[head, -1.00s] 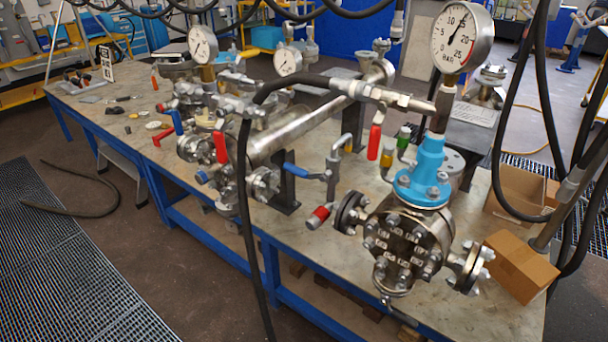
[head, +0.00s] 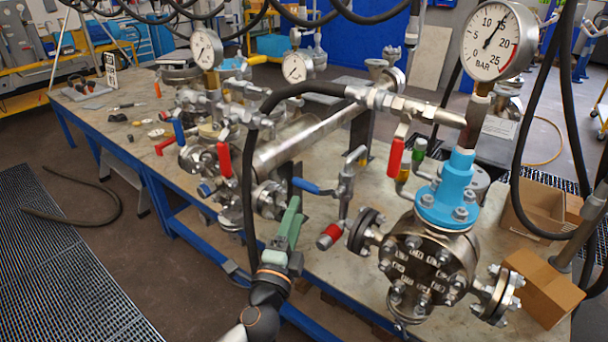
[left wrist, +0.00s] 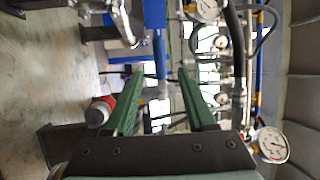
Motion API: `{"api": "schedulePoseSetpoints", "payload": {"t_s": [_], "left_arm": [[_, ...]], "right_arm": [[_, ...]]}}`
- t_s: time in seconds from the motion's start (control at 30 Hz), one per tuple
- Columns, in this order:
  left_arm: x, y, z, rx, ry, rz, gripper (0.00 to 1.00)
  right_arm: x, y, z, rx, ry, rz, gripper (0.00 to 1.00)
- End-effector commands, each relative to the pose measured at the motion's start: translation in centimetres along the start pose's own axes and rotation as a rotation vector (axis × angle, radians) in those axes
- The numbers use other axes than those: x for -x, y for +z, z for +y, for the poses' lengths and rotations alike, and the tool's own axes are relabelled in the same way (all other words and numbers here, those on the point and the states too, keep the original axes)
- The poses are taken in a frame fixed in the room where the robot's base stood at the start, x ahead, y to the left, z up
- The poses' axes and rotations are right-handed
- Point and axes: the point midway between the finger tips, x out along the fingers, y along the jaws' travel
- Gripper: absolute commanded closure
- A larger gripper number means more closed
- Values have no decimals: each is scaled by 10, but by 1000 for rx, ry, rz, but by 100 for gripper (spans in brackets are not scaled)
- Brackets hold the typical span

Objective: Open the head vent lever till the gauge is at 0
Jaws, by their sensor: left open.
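The large round gauge (head: 495,40) marked BAR stands at the upper right of the head view, its needle near 15. Below it is a blue-necked flanged vessel (head: 425,260) with a bolted face. A red lever (head: 394,157) hangs from the pipe fitting left of the gauge. A blue lever (head: 306,185) juts left from an upright valve. I cannot tell which lever is the head vent. My left gripper (head: 293,212), with green fingers, is near the blue lever's free end. In the left wrist view its fingers (left wrist: 160,92) are apart, with a blue bar (left wrist: 160,57) beyond them.
A red-ended fitting (head: 330,236) lies close to the right of my left gripper. A black hose (head: 247,185) arches past its left. More valves and small gauges (head: 297,67) crowd the bench behind. Cardboard boxes (head: 545,287) sit at right.

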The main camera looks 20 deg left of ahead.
Motion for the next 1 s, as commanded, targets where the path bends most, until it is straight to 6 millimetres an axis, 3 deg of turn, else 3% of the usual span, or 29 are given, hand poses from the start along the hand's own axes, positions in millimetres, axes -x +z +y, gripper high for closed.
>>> {"api": "schedulePoseSetpoints", "payload": {"t_s": [0.6, 0.8, 1.0], "left_arm": [[-102, 0, -1, 2, 0, -1, 44], [-118, 1, 1, 2, 2, -1, 44], [-122, 1, 1, 4, 2, -1, 44]], "right_arm": [[10, -10, -1, 0, 0, 0, 50], [9, -10, -1, 0, 0, 0, 50], [9, -10, -1, 0, 0, 0, 50]]}}
